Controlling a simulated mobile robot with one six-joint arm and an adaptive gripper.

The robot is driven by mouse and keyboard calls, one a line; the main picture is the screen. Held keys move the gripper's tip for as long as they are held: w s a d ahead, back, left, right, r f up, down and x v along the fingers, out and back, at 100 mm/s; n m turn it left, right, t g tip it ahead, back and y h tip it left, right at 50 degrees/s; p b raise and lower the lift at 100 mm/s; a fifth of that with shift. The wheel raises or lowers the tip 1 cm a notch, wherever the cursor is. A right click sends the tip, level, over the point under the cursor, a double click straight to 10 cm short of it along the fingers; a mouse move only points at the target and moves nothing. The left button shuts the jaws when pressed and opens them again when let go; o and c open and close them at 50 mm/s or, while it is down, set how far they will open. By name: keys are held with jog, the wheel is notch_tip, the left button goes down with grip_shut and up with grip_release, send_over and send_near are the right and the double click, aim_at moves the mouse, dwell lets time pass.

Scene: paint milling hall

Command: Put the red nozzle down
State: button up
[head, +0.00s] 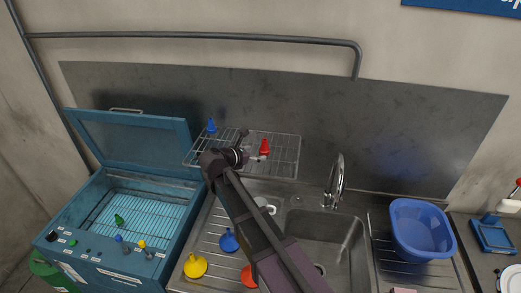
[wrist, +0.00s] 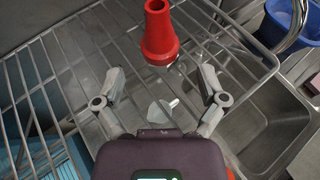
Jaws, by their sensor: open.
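The red nozzle (head: 265,147) stands upright on the wire rack (head: 286,168) above the sink's back left. In the wrist view the red nozzle (wrist: 158,32) is just beyond the fingertips, with its wide end down on the wires. My gripper (head: 256,157) is to the left of the nozzle in the head view. In the wrist view my gripper (wrist: 161,78) has its fingers spread apart with nothing between them. The nozzle is apart from both fingers.
A blue nozzle (head: 211,125) stands at the rack's back left. An open teal cabinet (head: 180,190) with small nozzles is at left. Yellow (head: 195,266), blue (head: 229,241) and orange (head: 249,277) funnels lie by the sink (head: 335,243). A tap (head: 334,180) and blue tub (head: 422,228) are at right.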

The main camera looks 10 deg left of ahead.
jog(key=shift+p+v, duration=1.15)
jog(key=shift+v, duration=2.45)
jog(key=shift+d, duration=0.1)
jog(key=d+f+m+g, duration=0.1)
jog(key=d+m, duration=0.1)
jog(key=d, duration=0.2)
jog(key=w+d+f+m+g, duration=0.1)
jog(key=d+m, duration=0.1)
jog(key=d, duration=0.2)
jog(key=d+f+m+g, duration=0.1)
jog(key=d+f+m, duration=0.1)
jog(key=d, duration=0.2)
jog(key=shift+w+d+m+g, duration=0.2)
jog(key=shift+d+m+g, duration=0.05)
jog(key=shift+m+g, duration=0.05)
jog(key=s+d+f+m+g+y, duration=0.2)
jog(key=s+d+m, duration=0.1)
jog(key=d+m, duration=0.4)
jog(key=s+d+f+m+g+y, duration=0.2)
jog(key=s+d+f+m+g, duration=0.1)
jog(key=d+m, duration=0.5)
jog(key=s+d+f+m+g+y, duration=0.2)
jog(key=s+d+m, duration=0.3)
jog(key=d, duration=0.8)
jog(key=m+y, duration=0.1)
jog(key=m, duration=0.2)
jog(key=shift+f+g, duration=0.25)
jog(key=shift+g, duration=0.15)
jog(key=shift+s+d+f, duration=0.1)
